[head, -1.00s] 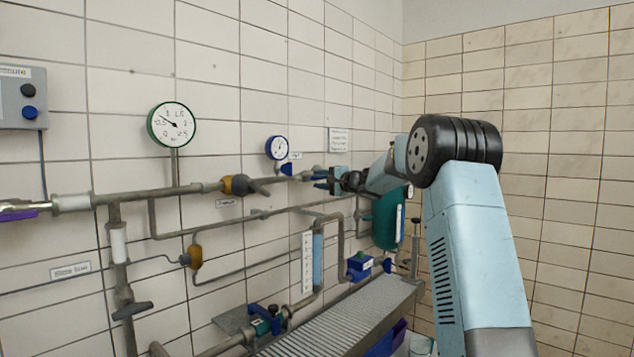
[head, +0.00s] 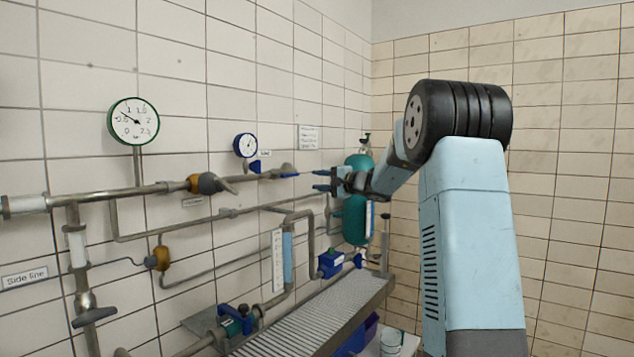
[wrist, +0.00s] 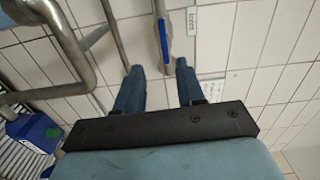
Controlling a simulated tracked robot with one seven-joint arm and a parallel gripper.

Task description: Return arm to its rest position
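My gripper (head: 322,181) is at the end of my raised arm, in front of the tiled wall and right of the blue-handled valve (head: 272,174) on the upper pipe. In the wrist view my gripper (wrist: 155,72) shows two blue fingers spread apart, with nothing between them. Beyond the fingertips are the tiled wall and a pipe end with a blue lever (wrist: 163,38). The fingers appear apart from the lever, though the exact distance is hard to tell.
A green cylinder (head: 356,220) stands behind my gripper. A small blue gauge (head: 246,146) and a larger green-rimmed gauge (head: 134,121) are on the wall. A grey ribbed bench (head: 310,318) runs below my arm. A blue box (head: 331,263) sits on the pipework. The right tiled wall is bare.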

